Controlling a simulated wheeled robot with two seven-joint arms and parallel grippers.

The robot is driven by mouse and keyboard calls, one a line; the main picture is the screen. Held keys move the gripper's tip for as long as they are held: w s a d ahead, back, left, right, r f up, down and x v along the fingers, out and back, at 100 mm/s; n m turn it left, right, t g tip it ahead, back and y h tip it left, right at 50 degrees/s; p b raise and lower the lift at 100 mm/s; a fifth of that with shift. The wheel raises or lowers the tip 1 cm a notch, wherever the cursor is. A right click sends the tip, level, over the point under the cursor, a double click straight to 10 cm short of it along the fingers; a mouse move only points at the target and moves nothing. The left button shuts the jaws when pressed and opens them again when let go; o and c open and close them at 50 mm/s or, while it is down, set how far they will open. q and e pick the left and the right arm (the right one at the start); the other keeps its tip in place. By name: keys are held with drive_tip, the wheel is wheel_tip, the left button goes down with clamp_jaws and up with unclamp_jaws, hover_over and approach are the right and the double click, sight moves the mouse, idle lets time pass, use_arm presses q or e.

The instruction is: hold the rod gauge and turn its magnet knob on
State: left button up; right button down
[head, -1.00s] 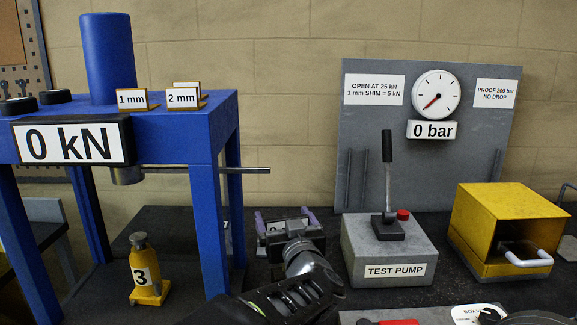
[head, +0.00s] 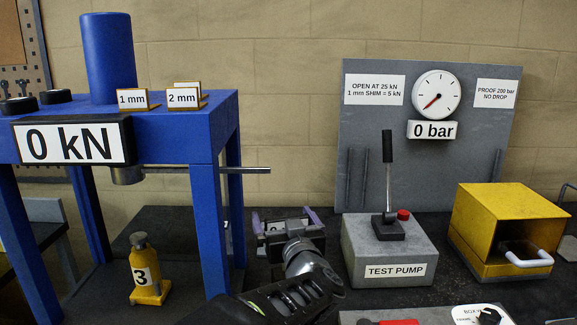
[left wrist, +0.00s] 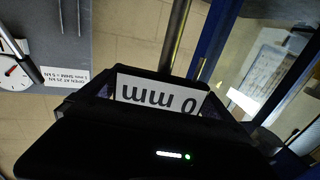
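The rod gauge (left wrist: 158,92) shows in the left wrist view as a white plate reading "0 mm", upside down there. In the head view only part of its plate (head: 277,226) shows behind my left gripper. My left gripper (head: 285,218) has its two purple-edged fingers spread, one on each side of the gauge. In the left wrist view the fingers (left wrist: 158,98) stand at both ends of the plate; I see no clear grip on it. The magnet knob cannot be made out. My right gripper is not in view.
The blue press (head: 185,125) stands left of my left gripper, with a yellow jack marked 3 (head: 144,272) under it. The test pump (head: 390,250) is close on the right, and a yellow box (head: 505,225) stands beyond it. A black knob (head: 488,316) shows at the bottom edge.

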use_arm(q)
drive_tip(key=v, duration=0.7)
drive_tip(key=shift+s, duration=0.25)
drive_tip(key=shift+d, duration=0.1)
